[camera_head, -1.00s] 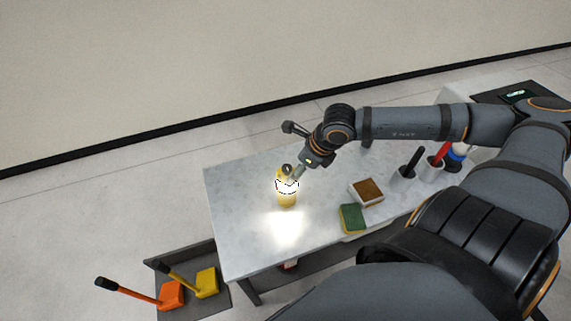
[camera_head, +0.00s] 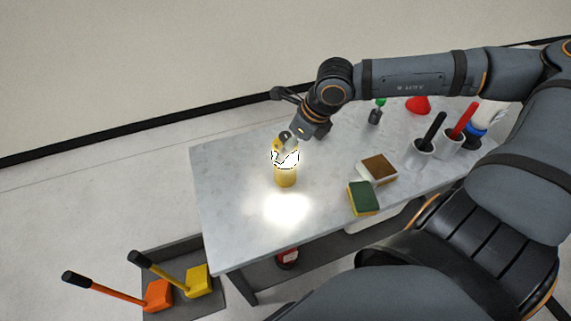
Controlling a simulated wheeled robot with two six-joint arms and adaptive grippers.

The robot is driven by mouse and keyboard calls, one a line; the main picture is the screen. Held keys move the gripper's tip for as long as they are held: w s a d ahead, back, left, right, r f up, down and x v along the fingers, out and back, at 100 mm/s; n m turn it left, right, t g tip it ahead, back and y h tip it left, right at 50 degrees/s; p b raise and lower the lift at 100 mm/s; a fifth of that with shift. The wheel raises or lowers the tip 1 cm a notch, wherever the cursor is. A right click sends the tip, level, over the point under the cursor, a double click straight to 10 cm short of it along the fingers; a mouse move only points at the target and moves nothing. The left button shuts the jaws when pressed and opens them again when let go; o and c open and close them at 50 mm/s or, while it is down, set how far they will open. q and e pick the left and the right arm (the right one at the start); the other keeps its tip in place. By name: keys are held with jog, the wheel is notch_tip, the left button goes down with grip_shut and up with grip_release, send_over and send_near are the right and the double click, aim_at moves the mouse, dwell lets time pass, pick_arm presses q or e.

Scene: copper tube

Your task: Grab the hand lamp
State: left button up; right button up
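The hand lamp (camera_head: 286,178) is a yellow cylinder with a glowing white band and a dark top. It stands upright near the left part of the table and casts a bright patch in front of it. My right gripper (camera_head: 281,118) reaches in from the right, just above and behind the lamp's top. Its fingers are spread, one pointing left, the other close by the lamp's top. I cannot tell whether that finger touches the lamp. My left gripper is not in view.
The pale table (camera_head: 235,220) holds a green sponge (camera_head: 363,198), a brown-topped block (camera_head: 378,167) and cups with a black (camera_head: 433,132) and a red handle (camera_head: 464,120). Orange (camera_head: 157,294) and yellow (camera_head: 198,280) handled tools sit on a low grey stand at the lower left. The table's left end is clear.

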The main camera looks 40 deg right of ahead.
aim_at(285, 175)
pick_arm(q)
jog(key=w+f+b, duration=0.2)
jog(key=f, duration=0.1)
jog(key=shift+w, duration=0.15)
pick_arm(e)
jog(key=x, duration=0.4)
jog(key=shift+w+f, duration=0.1)
jog(key=shift+f, duration=0.3)
jog(key=shift+c, duration=1)
jog(key=c, duration=1.2)
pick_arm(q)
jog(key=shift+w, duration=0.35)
pick_arm(e)
jog(key=shift+c, duration=0.6)
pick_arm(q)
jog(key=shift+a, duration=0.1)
pick_arm(e)
jog(key=shift+r, duration=0.1)
